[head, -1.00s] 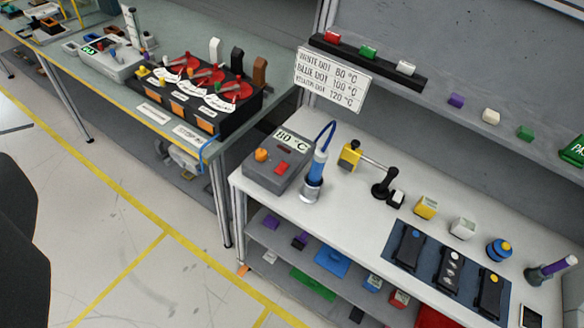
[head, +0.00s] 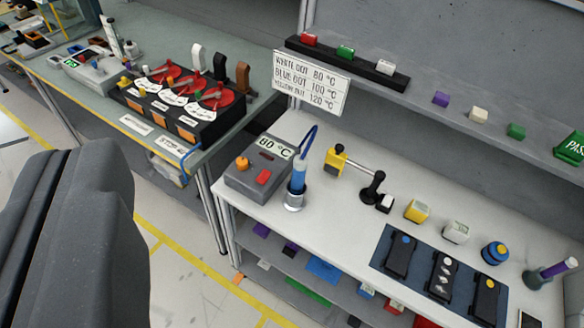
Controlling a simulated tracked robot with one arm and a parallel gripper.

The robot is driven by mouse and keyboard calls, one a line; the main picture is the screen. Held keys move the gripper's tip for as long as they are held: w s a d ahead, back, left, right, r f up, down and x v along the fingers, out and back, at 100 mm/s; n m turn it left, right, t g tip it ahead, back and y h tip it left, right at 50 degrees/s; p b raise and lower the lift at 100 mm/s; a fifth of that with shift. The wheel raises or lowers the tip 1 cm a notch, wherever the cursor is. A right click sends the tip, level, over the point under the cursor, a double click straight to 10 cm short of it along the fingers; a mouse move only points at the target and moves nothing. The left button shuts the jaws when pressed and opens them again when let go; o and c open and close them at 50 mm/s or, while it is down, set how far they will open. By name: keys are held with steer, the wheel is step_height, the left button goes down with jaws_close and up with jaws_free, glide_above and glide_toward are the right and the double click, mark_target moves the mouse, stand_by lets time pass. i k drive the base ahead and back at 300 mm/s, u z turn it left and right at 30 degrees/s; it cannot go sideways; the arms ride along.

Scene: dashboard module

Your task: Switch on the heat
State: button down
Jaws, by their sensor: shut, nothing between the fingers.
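A grey control box (head: 263,168) sits at the left end of the white bench, with a display (head: 272,147) reading 80 °C. Its top carries an orange knob (head: 242,163) and a red switch (head: 263,177); whether the switch is on I cannot tell. A blue cylindrical tool (head: 299,175) stands upright in a metal holder beside the box, its blue cable curving behind. A dark grey body at the lower left is my gripper (head: 72,160), close to the camera, shut and empty. It is left of the box, apart from it in the picture; fine fingertip detail is unclear.
A sign (head: 312,82) links white, blue and yellow dots to 80, 100 and 120 °C. A blue mat (head: 420,287) holds three black pieces with differently coloured dots. A yellow clamp-like piece (head: 337,158) stands right of the tool. A green bench (head: 135,60) with red discs is at left.

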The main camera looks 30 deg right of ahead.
mark_target(265, 175)
steer(key=z, duration=0.1)
steer(key=i, duration=1)
steer(key=u, duration=0.1)
